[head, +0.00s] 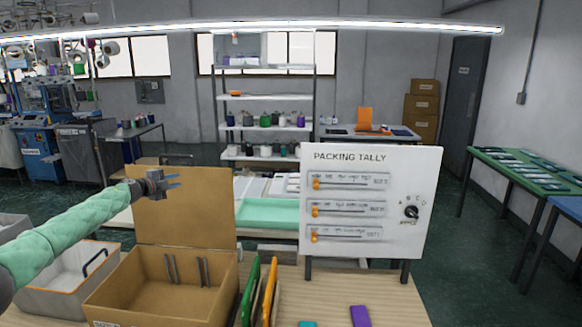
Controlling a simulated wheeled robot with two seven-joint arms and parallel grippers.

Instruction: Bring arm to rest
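My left arm, in a pale green sleeve, reaches in from the left. Its gripper (175,180) is held in the air in front of the raised flap of an open cardboard box (160,310), pointing right. Its two thin fingers look apart, with nothing seen between them. It is clear of the white Packing Tally board (372,165), which stands on two legs to its right. My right arm and gripper are not in view.
The board has three sliders with orange knobs and a dark rotary knob (411,212). Green and orange upright panels (270,290) stand beside the box. A purple block (360,316) lies on the wooden table (390,297). A grey bin (65,290) is at left.

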